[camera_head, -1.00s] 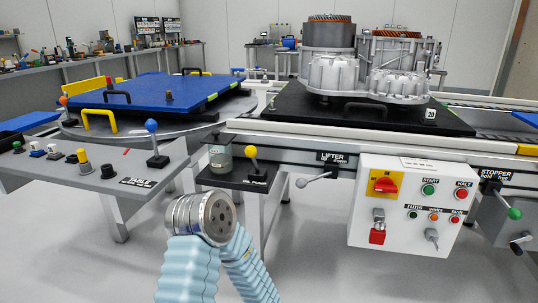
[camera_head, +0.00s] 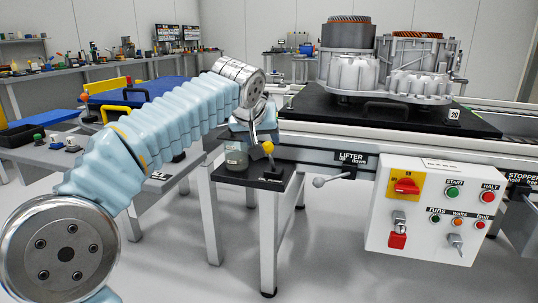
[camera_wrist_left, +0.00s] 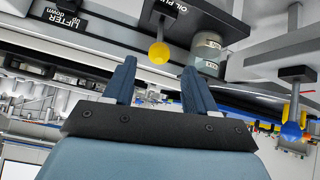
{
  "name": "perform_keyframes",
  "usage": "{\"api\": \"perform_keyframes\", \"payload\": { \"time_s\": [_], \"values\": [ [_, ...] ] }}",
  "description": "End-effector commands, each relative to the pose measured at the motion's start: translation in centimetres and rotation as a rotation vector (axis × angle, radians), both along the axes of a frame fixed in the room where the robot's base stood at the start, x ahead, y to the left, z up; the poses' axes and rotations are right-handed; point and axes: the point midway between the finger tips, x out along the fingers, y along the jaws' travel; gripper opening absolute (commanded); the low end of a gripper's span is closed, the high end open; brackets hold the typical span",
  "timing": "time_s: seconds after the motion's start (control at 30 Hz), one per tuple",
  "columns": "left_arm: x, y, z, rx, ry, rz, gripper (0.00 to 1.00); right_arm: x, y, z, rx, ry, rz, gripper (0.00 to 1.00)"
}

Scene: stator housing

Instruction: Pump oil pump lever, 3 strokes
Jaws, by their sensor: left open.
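The oil pump lever has a yellow ball knob (camera_head: 267,147) on a thin rod over a small black shelf (camera_head: 250,174). In the left wrist view the yellow knob (camera_wrist_left: 159,52) shows just past the fingertips, in line with the gap between them. My left gripper (camera_wrist_left: 160,65) is open, its two dark blue fingers apart with nothing between them. In the head view my left arm reaches in from the left and its hand (camera_head: 253,132) is just behind and above the knob, partly hidden by the wrist. I cannot tell whether a finger touches the knob. My right gripper is not in view.
A glass jar (camera_head: 236,158) stands on the shelf left of the lever. The lifter lever (camera_head: 319,182) and white control box (camera_head: 430,210) are to the right. The stator housing (camera_head: 390,65) rests on a black plate behind. A blue-knobbed lever (camera_wrist_left: 292,131) shows at right in the wrist view.

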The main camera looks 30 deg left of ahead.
Motion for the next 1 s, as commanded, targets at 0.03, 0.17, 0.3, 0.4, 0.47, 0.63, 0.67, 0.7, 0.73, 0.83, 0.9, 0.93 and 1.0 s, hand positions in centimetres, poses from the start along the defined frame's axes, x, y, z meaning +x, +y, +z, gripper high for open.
{"api": "perform_keyframes", "payload": {
  "time_s": [0.03, 0.17, 0.3, 0.4, 0.47, 0.63, 0.67, 0.7, 0.73, 0.83, 0.9, 0.93, 1.0],
  "values": [
    [0.9, 0.3, -1.2, -0.001, 0.004, 0.0, 0.56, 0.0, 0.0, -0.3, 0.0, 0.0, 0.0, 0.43],
    [3.0, 0.9, -3.3, 0.0, 0.003, 0.0, 0.56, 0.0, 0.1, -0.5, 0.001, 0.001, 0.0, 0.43],
    [4.9, 1.5, -5.3, -0.001, 0.003, 0.0, 0.56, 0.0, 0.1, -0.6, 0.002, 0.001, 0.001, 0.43],
    [5.9, 1.8, -6.2, 0.0, 0.001, 0.0, 0.56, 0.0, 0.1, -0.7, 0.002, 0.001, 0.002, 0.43],
    [6.3, 1.9, -6.6, 0.0, 0.002, -0.001, 0.56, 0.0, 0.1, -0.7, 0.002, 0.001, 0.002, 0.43],
    [6.8, 2.1, -7.1, 0.001, 0.0, -0.001, 0.56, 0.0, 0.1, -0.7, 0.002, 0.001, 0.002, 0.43],
    [6.8, 2.1, -7.1, 0.0, 0.0, -0.001, 0.56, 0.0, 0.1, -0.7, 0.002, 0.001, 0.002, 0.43],
    [6.8, 2.1, -7.1, 0.0, 0.0, -0.001, 0.56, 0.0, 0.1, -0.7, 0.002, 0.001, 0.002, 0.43],
    [6.8, 2.1, -7.1, 0.0, 0.0, -0.001, 0.56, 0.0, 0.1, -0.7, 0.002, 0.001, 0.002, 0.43],
    [6.8, 2.1, -7.1, 0.0, 0.0, -0.001, 0.56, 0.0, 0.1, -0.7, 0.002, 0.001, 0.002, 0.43],
    [6.8, 2.1, -7.1, 0.0, 0.0, -0.001, 0.49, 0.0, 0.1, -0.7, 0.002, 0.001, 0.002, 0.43],
    [6.8, 2.1, -7.1, 0.0, 0.0, -0.001, 0.44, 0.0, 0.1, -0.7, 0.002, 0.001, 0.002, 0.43],
    [6.8, 2.1, -7.1, 0.0, 0.0, -0.001, 0.34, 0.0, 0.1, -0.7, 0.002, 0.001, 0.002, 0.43]
  ]
}}
